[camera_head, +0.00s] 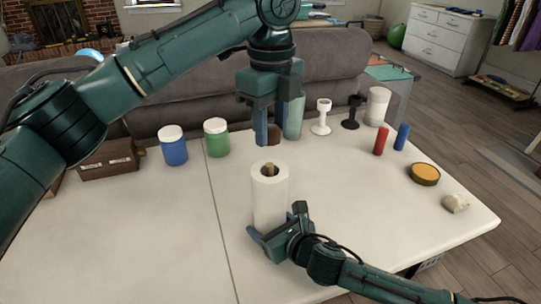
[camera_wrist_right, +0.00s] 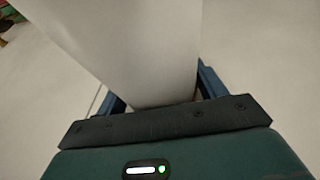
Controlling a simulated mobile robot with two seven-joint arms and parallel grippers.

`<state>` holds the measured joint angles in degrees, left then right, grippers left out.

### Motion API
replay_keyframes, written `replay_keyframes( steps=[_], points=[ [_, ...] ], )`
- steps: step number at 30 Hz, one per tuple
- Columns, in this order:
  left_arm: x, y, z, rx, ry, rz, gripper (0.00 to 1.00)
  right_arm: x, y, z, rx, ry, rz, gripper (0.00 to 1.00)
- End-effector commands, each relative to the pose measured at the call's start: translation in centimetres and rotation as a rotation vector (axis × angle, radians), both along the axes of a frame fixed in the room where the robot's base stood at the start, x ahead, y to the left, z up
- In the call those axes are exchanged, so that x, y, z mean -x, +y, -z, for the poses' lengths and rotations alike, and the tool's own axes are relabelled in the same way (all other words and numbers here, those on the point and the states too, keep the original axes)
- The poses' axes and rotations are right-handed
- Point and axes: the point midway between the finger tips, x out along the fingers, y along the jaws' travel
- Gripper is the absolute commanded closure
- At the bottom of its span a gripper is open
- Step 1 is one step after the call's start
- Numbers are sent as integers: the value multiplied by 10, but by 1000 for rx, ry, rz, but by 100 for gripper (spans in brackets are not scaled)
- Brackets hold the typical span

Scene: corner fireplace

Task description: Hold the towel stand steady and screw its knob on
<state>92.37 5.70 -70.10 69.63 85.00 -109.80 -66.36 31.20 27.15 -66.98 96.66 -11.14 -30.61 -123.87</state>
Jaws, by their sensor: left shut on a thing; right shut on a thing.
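The towel stand holds a white paper roll (camera_head: 268,200) upright on the table, and its wooden post (camera_head: 269,170) shows at the top of the roll. My right gripper (camera_head: 274,228) is shut around the lower part of the roll. In the right wrist view the white roll (camera_wrist_right: 150,45) stands between the blue fingers (camera_wrist_right: 160,92). My left gripper (camera_head: 267,128) points down from above, behind and higher than the roll in the picture. It is shut on the brown knob (camera_head: 274,136), which is apart from the post. The stand's base is hidden.
The white table (camera_head: 120,235) carries a blue jar (camera_head: 173,147), a green jar (camera_head: 216,140), a greenish glass (camera_head: 294,118), white (camera_head: 321,118) and black (camera_head: 351,113) holders, red (camera_head: 382,141) and blue (camera_head: 402,137) cylinders, and a yellow-topped tin (camera_head: 424,174). The left front is clear.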

Motion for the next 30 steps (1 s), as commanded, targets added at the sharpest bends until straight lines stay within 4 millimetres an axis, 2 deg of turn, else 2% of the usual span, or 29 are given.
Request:
replay_keyframes(
  steps=[3,6,22,30],
  points=[
    [0,0,17,1,1,0,84,0,0,0,1,1,0,71],
    [0,0,22,0,-1,1,84,0,0,0,1,1,0,71],
    [0,0,23,0,-1,0,84,0,0,0,1,1,0,71],
    [0,0,38,0,0,0,84,0,0,0,1,1,0,71]
  ],
)
